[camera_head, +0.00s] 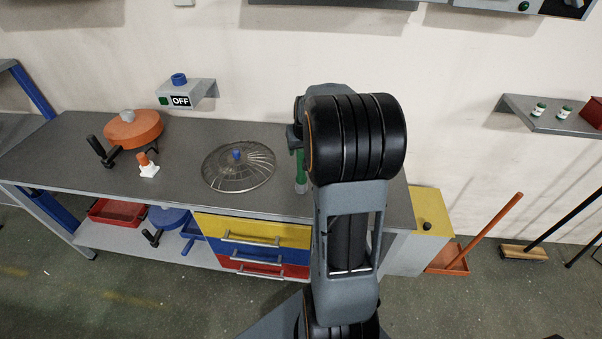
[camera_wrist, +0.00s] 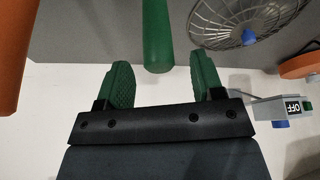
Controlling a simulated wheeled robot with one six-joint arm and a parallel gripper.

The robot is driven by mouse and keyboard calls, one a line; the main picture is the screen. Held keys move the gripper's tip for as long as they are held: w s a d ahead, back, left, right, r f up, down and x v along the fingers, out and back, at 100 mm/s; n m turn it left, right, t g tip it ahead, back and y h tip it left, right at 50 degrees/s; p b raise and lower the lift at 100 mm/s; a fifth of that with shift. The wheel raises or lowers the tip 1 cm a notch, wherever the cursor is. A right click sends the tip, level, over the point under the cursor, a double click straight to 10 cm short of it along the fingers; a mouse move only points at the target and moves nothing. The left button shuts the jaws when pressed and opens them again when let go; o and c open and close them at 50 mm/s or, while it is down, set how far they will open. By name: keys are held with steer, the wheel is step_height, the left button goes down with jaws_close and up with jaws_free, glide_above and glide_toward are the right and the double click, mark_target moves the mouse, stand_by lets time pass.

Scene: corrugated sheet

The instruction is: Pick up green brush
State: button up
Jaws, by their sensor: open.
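The green brush (camera_head: 300,168) shows as a narrow green strip at the right part of the grey workbench, just left of my arm, which hides much of the area around it. In the wrist view its round green handle (camera_wrist: 157,30) comes down from the top edge, and its end lies between the tips of my two green fingers. My gripper (camera_wrist: 161,64) is open, with gaps on both sides of the handle. I cannot tell how far the handle reaches in depth between the fingers. In the head view the gripper is mostly hidden behind my arm.
A round wire guard (camera_head: 238,166) with a blue hub lies on the bench left of the brush. An orange cylinder (camera_wrist: 14,55) stands close at left in the wrist view. An OFF switch box (camera_head: 182,95) is on the wall. Coloured drawers (camera_head: 250,232) are below the bench.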

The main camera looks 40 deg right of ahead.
steer(key=p, duration=0.1)
glide_above(301, 171)
steer(key=w+d, duration=0.1)
steer(key=w, duration=0.1)
steer(key=shift+s+d+f, duration=0.1)
steer(key=shift+d+f, duration=0.05)
steer(key=shift+f, duration=2.05)
steer(key=c, duration=1)
steer(key=shift+r, duration=0.1)
